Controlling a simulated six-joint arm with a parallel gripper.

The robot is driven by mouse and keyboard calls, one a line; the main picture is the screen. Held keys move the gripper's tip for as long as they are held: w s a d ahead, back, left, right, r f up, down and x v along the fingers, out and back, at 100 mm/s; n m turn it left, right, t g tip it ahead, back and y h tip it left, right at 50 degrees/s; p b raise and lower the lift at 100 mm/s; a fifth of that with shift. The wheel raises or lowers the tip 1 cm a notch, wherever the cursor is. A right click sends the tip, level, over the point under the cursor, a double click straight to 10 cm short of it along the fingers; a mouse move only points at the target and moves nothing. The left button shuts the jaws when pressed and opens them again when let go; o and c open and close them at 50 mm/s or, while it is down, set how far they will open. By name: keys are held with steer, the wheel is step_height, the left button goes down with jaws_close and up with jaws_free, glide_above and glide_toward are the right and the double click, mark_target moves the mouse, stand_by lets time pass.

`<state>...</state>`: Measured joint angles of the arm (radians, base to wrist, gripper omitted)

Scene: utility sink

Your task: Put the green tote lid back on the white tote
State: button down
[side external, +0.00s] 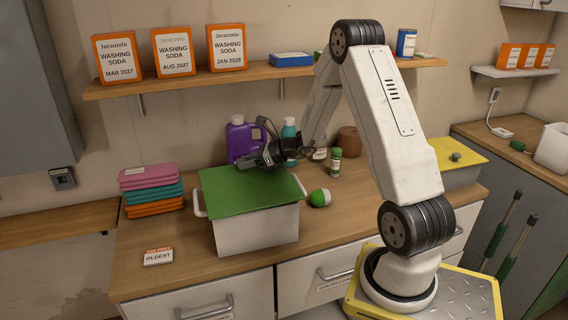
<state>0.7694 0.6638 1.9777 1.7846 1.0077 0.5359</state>
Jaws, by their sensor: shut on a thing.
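The white tote (258,231) stands on the wooden counter, with its handles showing at the left and right. The flat green lid (250,195) lies over the tote's opening and covers it from this view. I cannot tell whether the lid is fully seated on the rim or slightly above it. My gripper (265,160) is at the far part of the lid, reaching in from the right, and is shut on the lid. The exact grip point is hidden by the dark fingers.
A purple jug (239,138) and a teal bottle (289,136) stand behind my gripper. A green-and-white ball (320,198) lies right of the tote. Folded cloths (151,190) are stacked at left. An "OLDEST" sign (158,257) lies at front left. A shelf (200,84) runs above.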

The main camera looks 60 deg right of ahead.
steer(key=shift+f, duration=0.55)
stand_by(0.6)
steer(key=shift+c, duration=1.2)
jaws_free()
